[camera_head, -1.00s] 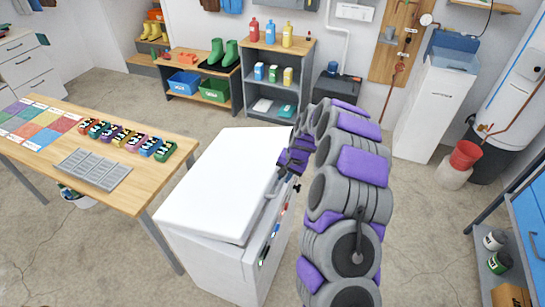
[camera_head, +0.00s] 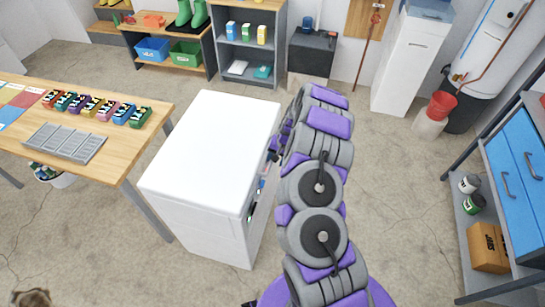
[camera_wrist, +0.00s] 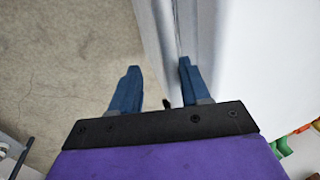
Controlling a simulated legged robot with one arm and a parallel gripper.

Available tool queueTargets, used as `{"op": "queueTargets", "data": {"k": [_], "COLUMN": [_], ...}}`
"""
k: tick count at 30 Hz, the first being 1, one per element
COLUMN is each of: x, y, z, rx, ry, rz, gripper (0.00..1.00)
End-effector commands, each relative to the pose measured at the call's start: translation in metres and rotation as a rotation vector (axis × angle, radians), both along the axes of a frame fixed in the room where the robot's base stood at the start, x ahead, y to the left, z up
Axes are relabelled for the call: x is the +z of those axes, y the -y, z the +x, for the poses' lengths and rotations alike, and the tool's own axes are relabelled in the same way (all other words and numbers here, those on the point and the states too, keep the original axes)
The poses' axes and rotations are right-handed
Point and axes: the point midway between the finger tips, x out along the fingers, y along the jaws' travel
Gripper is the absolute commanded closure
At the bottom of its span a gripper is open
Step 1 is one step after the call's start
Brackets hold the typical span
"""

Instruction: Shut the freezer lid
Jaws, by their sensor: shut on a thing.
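The white chest freezer (camera_head: 200,228) stands in the middle of the floor. Its flat white lid (camera_head: 213,145) lies level over the body, with no clear gap in the head view. In the wrist view a narrow seam runs between the body (camera_wrist: 155,35) and the lid (camera_wrist: 255,50). My gripper (camera_wrist: 157,80) is at the freezer's right side, mostly hidden behind my arm in the head view. Its blue fingers stand apart, the right one against the seam. It is shut on what seems to be the lid handle, which is hard to make out.
A wooden table (camera_head: 150,107) with colored blocks and a grey tray (camera_head: 64,143) stands close on the left. Shelves (camera_head: 248,55) line the back wall.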

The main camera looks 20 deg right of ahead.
Motion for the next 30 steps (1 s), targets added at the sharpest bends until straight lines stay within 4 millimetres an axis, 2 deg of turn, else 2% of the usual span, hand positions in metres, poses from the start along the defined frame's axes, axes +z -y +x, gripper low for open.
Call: {"op": "queueTargets", "data": {"k": [1,3,4,5,11,15,30], "x": [-0.01,-0.01,-0.01,-0.01,-0.007,-0.005,0.0], "y": [0.008,0.008,0.008,0.007,0.005,0.002,0.002], "z": [-0.009,-0.009,-0.009,-0.009,-0.007,-0.006,-0.004], "rx": [-0.005,-0.005,-0.005,-0.006,-0.005,-0.004,-0.004], "ry": [-0.02,-0.02,-0.02,-0.02,-0.014,-0.009,0.0], "rz": [-0.003,-0.003,-0.003,-0.003,-0.007,-0.012,-0.014], "gripper": [1.0,1.0,0.55,0.58,0.52,0.58,0.58]}}
